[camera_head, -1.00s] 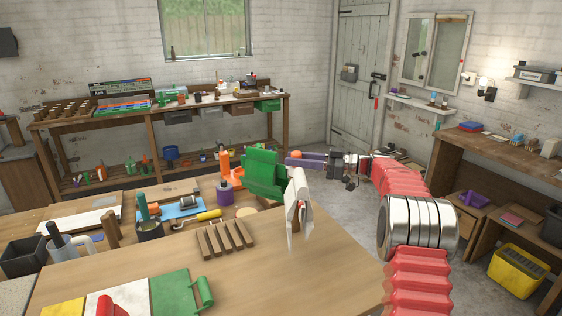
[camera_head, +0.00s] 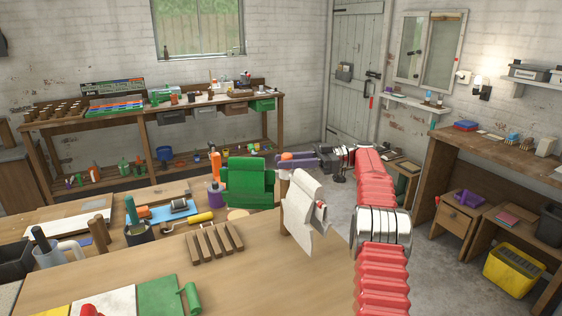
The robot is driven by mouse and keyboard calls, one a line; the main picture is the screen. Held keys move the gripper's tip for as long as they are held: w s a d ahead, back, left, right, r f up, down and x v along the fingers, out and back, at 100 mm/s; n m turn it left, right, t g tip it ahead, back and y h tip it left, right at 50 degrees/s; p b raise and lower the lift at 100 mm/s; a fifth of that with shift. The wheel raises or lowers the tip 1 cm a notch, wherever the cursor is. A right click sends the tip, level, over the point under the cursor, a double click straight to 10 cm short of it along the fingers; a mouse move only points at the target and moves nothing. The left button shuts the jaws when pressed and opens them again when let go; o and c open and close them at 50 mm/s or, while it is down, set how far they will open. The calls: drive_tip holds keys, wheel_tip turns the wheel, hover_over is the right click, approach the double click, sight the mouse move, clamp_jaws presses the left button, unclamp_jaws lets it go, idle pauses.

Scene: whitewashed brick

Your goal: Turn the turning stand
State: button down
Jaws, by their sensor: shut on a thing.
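The turning stand stands at the far right edge of the near table. I take its parts to be a green panel (camera_head: 250,186), now nearly face-on, and a white cloth (camera_head: 303,212) hanging right of it, seen broadly. An orange knob-like part (camera_head: 286,156) shows above the gap between them. My gripper (camera_head: 298,161), with purple fingers, comes in from the right behind the cloth and is shut at the stand's upper part. The exact contact is small and partly hidden. The stand's foot is hidden.
On the near table are a slatted wooden rack (camera_head: 214,242), a purple bottle (camera_head: 216,195), a yellow-handled tool (camera_head: 200,218), a dark pot (camera_head: 138,233) and a green roller (camera_head: 190,297). A long workbench (camera_head: 170,106) stands behind. The table's front right is clear.

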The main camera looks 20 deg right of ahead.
drive_tip(key=shift+r, duration=0.1)
idle(0.4)
drive_tip(key=c, duration=1.4)
unclamp_jaws()
drive_tip(key=shift+c, duration=0.2)
